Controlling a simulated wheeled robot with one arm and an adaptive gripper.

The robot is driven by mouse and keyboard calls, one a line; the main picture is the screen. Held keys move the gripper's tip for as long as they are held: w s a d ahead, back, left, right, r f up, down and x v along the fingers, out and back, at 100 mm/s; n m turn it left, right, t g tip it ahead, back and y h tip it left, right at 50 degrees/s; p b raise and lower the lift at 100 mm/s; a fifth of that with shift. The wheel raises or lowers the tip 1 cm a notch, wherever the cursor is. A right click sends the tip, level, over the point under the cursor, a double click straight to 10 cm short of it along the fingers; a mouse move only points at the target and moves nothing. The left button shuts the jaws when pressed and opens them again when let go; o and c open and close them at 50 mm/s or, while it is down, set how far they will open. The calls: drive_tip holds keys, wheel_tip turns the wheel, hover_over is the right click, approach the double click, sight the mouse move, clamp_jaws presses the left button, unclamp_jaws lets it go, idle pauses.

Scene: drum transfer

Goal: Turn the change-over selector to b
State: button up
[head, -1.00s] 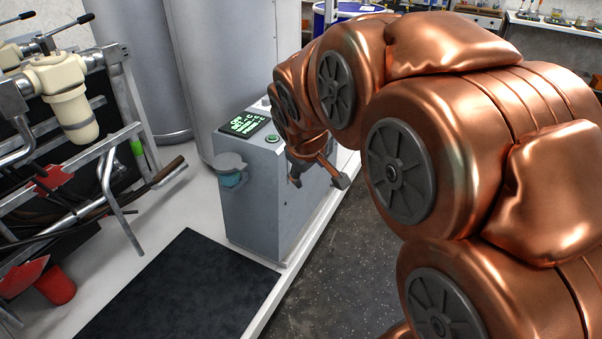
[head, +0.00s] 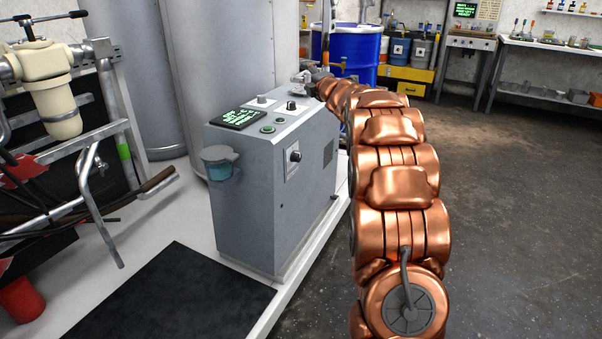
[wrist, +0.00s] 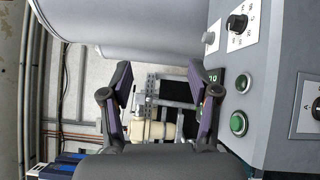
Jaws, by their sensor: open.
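The grey control cabinet (head: 250,190) carries two black knobs. One knob (head: 294,155) is on a plate on its right side; in the wrist view this knob (wrist: 317,107) is cut by the right edge, with a letter like A beside it. The other knob (head: 291,105) is on the top; in the wrist view it (wrist: 237,23) sits on a white marked plate. I cannot read which is the change-over selector or where either points. My gripper (wrist: 165,92) is open and empty, apart from both knobs. In the head view it (head: 308,78) is above the cabinet's far end.
Two green buttons (wrist: 239,123) and a lit display (head: 238,118) are on the cabinet top. A teal cup-like part (head: 218,165) hangs on its front. Grey tanks (head: 225,60) stand behind, a blue drum (head: 355,52) beyond. The floor at right is clear.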

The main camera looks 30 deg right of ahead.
wheel_tip(320, 180, down, 12)
drive_tip(key=d+n+y+b, duration=0.2)
drive_tip(key=n+y+b, duration=0.4)
drive_tip(key=n, duration=0.3)
drive_tip(key=n+g+y+b, duration=0.3)
drive_tip(key=n+y+b, duration=0.3)
drive_tip(key=n+y, duration=0.15)
approach(300, 158)
drive_tip(key=x, duration=0.2)
drive_tip(key=shift+h, duration=0.45)
drive_tip(key=x, duration=0.6)
drive_tip(key=shift+a+b, duration=0.25)
drive_tip(key=shift+b, duration=0.15)
drive_tip(key=shift+n+x, duration=0.25)
drive_tip(key=shift+x, duration=0.55)
drive_tip(key=shift+r, duration=0.15)
drive_tip(key=c, duration=1.1)
drive_tip(key=shift+c, duration=0.3)
